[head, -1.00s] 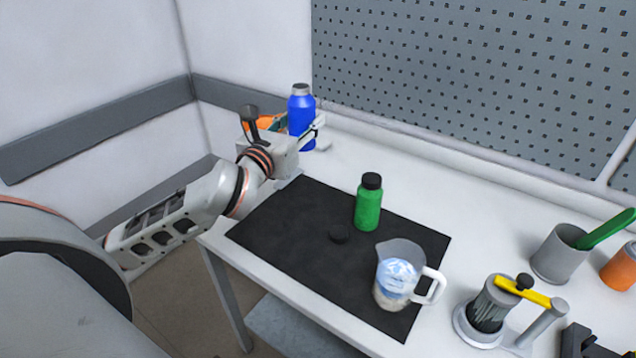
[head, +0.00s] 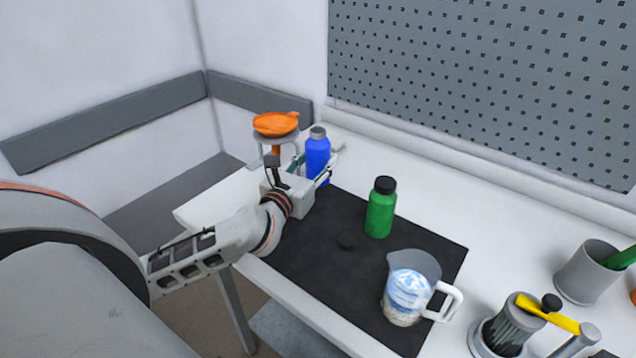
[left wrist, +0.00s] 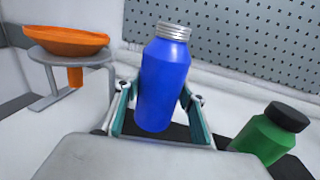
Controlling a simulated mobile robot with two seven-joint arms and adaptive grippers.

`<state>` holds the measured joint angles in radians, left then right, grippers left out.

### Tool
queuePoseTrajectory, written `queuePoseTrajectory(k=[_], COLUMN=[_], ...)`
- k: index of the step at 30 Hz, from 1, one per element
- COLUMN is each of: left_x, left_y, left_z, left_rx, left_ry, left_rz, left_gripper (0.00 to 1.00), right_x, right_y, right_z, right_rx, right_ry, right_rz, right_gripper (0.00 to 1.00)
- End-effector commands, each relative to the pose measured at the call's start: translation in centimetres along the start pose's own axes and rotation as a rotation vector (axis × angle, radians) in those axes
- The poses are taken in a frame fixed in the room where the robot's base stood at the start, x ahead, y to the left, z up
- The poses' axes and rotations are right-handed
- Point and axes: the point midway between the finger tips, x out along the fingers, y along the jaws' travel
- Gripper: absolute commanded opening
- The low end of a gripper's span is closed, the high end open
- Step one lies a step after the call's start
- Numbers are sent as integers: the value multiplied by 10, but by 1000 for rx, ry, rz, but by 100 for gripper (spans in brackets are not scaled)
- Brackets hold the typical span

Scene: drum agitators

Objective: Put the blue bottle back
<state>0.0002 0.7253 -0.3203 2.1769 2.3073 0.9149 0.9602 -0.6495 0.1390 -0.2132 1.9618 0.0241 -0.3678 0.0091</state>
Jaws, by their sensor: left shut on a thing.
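The blue bottle (head: 317,150), with a bare grey threaded neck, is upright near the back edge of the black mat. My left gripper (head: 317,170) is shut on its body, with one finger on each side. In the left wrist view the blue bottle (left wrist: 165,85) stands between the two fingers of my left gripper (left wrist: 158,108). My right gripper is not in view.
An orange funnel (head: 276,123) sits in a stand left of the bottle. A grey cup (head: 588,272) is at right.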

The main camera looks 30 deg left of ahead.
Motion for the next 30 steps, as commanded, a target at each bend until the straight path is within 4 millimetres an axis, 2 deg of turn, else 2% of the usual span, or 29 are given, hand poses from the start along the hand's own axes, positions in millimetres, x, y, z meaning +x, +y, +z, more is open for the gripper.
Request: queuePoseTrajectory(k=[3,8,17,30], left_x=[0,0,0,0], left_y=[0,0,0,0], left_z=[-13,-19,-58,-62], left_rx=[-1,1,1,1], left_ry=[-1,-3,0,-2], left_rz=[1,1,1,0], left_gripper=[11,11,11,11], right_x=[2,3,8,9], right_y=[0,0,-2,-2], right_z=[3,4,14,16], right_rx=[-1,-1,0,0], right_ry=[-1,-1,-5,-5], right_rz=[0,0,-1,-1], right_gripper=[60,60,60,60])
